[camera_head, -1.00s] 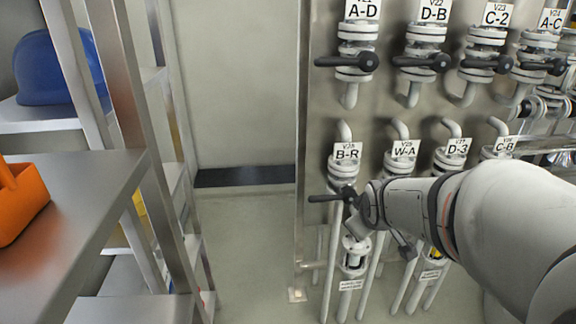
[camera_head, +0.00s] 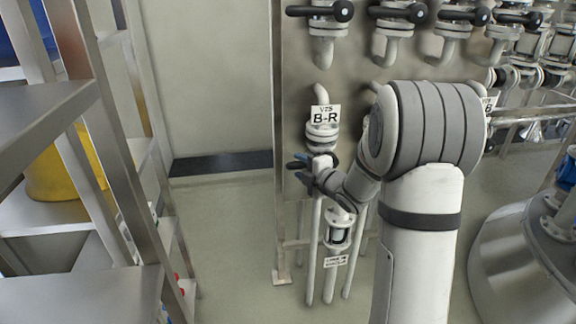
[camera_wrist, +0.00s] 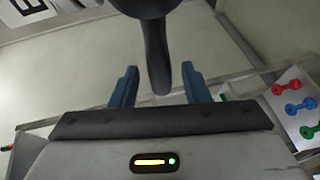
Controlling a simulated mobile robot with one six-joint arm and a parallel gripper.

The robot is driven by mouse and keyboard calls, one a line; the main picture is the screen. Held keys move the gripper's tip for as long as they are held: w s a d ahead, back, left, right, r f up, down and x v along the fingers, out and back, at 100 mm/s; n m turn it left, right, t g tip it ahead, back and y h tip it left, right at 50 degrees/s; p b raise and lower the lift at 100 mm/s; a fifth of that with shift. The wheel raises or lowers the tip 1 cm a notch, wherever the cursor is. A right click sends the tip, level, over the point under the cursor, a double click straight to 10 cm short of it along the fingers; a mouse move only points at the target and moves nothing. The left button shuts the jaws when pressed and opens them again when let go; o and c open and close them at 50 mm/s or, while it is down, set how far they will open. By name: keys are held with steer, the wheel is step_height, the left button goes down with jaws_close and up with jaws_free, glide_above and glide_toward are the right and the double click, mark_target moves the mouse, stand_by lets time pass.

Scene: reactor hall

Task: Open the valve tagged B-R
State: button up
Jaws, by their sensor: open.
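The B-R tag (camera_head: 326,115) hangs on a flanged white valve (camera_head: 322,134) in the lower row of the panel, above a vertical pipe. Its black lever (camera_wrist: 156,55) shows in the wrist view, reaching from a dark round hub down between my two blue fingers. In the head view my gripper (camera_head: 307,170) is at the lever, just below the valve body, and largely hides it. My gripper is open, with one finger on each side of the lever and gaps on both sides in the wrist view.
Metal shelving (camera_head: 120,110) with a yellow container (camera_head: 62,172) stands on the left. Other valves with black levers (camera_head: 398,13) line the panel above. A large metal vessel (camera_head: 525,255) stands at right. Floor between shelving and panel is clear.

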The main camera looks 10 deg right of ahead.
mark_target(294, 163)
steer(key=shift+x, duration=1.9)
steer(key=shift+s, duration=0.1)
jaws_close()
